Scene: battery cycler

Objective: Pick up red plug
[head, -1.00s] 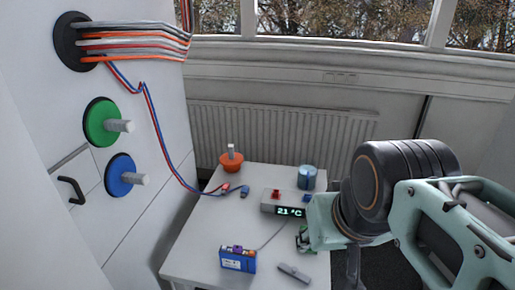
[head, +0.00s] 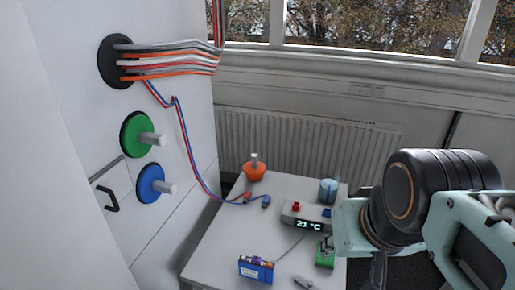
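The red plug (head: 247,197) lies on the white table (head: 225,245) near its back left, on the end of a red cable. A blue plug (head: 265,201) lies close to its right.
A display box (head: 308,223) reading 21 °C stands between the plugs and my gripper. An orange pot (head: 254,172), a blue cylinder (head: 328,190), a blue battery pack (head: 256,270) and a grey item (head: 302,283) are also on the table. The left middle is clear.

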